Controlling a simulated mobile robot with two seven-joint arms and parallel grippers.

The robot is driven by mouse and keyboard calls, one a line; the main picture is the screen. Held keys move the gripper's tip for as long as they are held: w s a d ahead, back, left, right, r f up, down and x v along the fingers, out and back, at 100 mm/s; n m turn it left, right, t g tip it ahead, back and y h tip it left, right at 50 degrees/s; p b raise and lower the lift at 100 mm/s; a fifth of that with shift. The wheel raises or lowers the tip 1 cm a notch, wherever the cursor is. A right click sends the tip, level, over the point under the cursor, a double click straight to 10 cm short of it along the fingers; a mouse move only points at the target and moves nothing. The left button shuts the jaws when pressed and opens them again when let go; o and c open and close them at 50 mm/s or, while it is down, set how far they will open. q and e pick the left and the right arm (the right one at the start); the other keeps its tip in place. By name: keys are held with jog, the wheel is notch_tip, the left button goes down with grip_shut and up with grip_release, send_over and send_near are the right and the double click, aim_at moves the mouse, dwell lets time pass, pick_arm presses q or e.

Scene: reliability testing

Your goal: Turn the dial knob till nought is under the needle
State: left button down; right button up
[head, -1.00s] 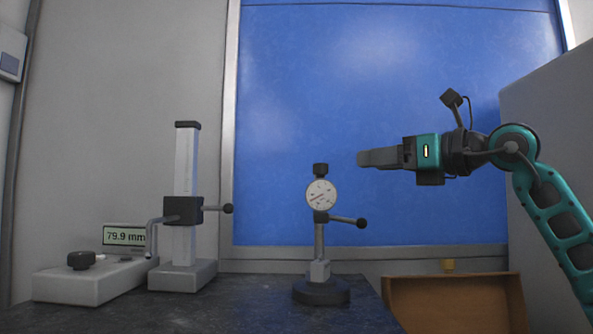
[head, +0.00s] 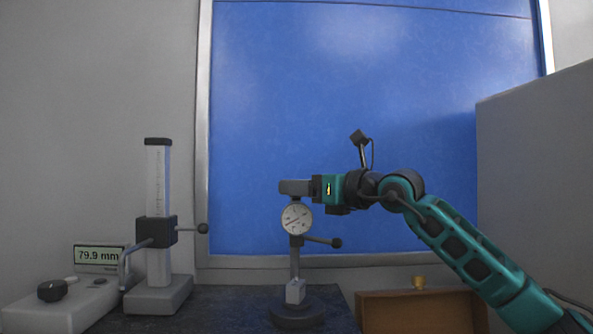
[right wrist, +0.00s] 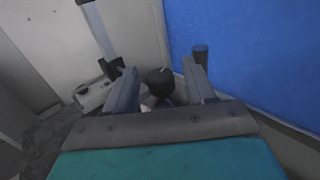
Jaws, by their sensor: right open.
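The dial gauge (head: 296,219) has a round white face and stands on a post with a round dark base. Its needle shows as a slanted line, and the numbers are too small to read. My right gripper (head: 290,187) is level just above the dial face, hiding the knob in the head view. In the right wrist view the dark round knob (right wrist: 160,82) sits between the two open, spread fingers, with no clear contact. My left gripper is not in view.
A height stand (head: 158,215) with a dark clamp and side levers is at left, beside a grey box (head: 50,310) and a display (head: 97,255) reading 79.9 mm. A wooden box (head: 420,312) stands at right. A blue panel fills the background.

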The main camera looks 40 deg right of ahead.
jog(key=shift+w+a+p, duration=0.15)
jog(key=shift+w+p, duration=0.15)
jog(key=shift+w, duration=0.4)
jog(key=c, duration=0.9)
